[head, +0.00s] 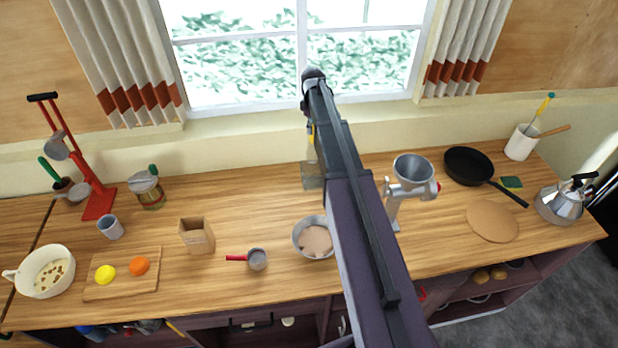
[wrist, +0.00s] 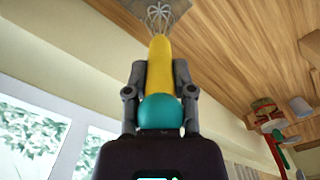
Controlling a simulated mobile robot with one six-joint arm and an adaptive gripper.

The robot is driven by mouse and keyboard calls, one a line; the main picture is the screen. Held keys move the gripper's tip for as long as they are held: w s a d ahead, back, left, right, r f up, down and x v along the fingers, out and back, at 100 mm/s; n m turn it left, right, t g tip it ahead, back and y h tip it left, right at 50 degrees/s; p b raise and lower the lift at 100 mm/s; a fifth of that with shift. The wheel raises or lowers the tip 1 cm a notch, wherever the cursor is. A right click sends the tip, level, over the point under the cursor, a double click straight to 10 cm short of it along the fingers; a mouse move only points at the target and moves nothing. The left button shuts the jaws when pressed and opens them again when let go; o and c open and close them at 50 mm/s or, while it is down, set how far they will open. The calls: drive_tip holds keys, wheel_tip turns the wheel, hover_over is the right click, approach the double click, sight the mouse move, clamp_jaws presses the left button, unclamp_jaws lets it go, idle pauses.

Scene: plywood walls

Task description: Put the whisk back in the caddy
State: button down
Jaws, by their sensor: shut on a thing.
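My gripper (wrist: 160,78) is shut on the yellow handle of the whisk (wrist: 160,60), just beyond its teal end knob. The wire loops point away from the gripper and overlap a grey square thing (wrist: 178,14), possibly the caddy; I cannot tell whether they are inside or above it. In the head view, a bit of the yellow handle (head: 311,134) shows beside my arm. Below it a grey, boxy container (head: 311,176) stands at the back of the counter, partly hidden by my arm. My fingers are mostly hidden in that view.
A steel bowl (head: 301,240) and a grinder (head: 414,172) flank my arm. A white crock (head: 520,143) with utensils stands back right. An open wooden box (head: 197,238) and a small red-handled pan (head: 257,260) are to the left. The window wall is close behind.

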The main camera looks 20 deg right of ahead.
sight(312, 148)
idle(0.4)
wheel_tip(312, 148, down, 6)
drive_tip(key=b, duration=0.6)
drive_tip(key=shift+f, duration=0.2)
drive_tip(key=shift+f+b, duration=1.8)
drive_tip(key=shift+b, duration=0.25)
drive_tip(key=shift+f, duration=0.15)
drive_tip(key=shift+c, duration=2.3)
unclamp_jaws()
drive_tip(key=shift+r, duration=0.2)
wheel_tip(312, 148, up, 12)
drive_tip(key=p, duration=1.2)
